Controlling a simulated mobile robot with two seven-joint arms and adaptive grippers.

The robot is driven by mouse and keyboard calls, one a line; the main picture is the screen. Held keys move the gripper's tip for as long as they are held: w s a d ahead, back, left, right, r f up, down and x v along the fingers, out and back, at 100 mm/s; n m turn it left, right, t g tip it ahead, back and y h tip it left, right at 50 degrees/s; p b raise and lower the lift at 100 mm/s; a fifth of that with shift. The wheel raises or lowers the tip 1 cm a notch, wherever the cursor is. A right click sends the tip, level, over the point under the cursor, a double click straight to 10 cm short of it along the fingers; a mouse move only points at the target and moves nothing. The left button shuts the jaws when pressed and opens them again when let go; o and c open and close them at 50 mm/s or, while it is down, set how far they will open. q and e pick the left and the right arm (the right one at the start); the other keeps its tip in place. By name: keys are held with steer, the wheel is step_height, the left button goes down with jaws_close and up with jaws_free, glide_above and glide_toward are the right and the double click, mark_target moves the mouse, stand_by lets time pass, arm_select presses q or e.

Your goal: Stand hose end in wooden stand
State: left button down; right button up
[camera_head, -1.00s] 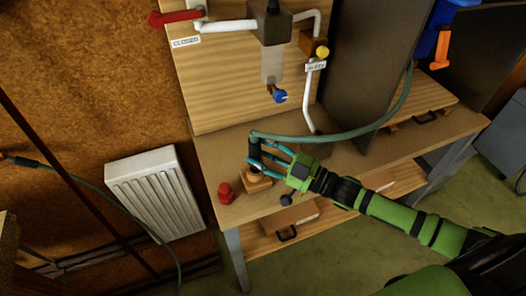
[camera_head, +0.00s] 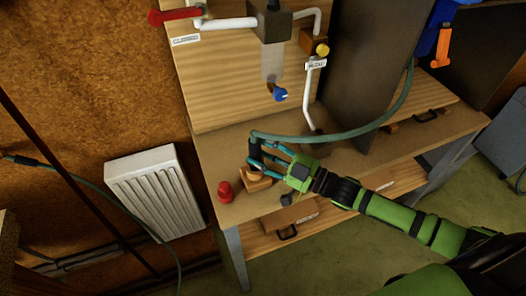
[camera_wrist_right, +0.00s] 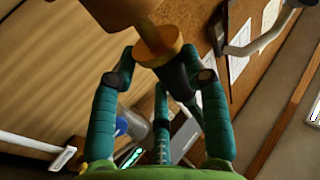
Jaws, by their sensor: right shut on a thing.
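The hose end (camera_head: 254,152) is dark, with a green hose (camera_head: 340,136) leaving its top and running right. The wooden stand (camera_head: 255,181) is a small light-brown block near the bench's front left edge, directly below the hose end. My right gripper (camera_head: 262,155) is shut around the hose end, held upright over the stand. In the right wrist view, the fingers (camera_wrist_right: 160,72) flank the dark hose end (camera_wrist_right: 178,78). Its orange ring (camera_wrist_right: 160,45) and yellow tip point to the stand (camera_wrist_right: 115,12). I cannot tell whether the tip sits inside the stand. My left gripper is out of view.
A red object (camera_head: 225,192) stands just left of the stand. The workbench (camera_head: 225,148) carries a wooden back panel (camera_head: 215,90) with pipes and a blue-knobbed valve (camera_head: 281,95). A dark upright panel (camera_head: 352,60) stands right of it. A white radiator (camera_head: 155,195) hangs at left.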

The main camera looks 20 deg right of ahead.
steer(key=shift+f, duration=0.35)
steer(key=o, duration=1.4)
steer(key=shift+o, duration=0.2)
steer(key=shift+s, duration=0.15)
steer(key=v, duration=1.2)
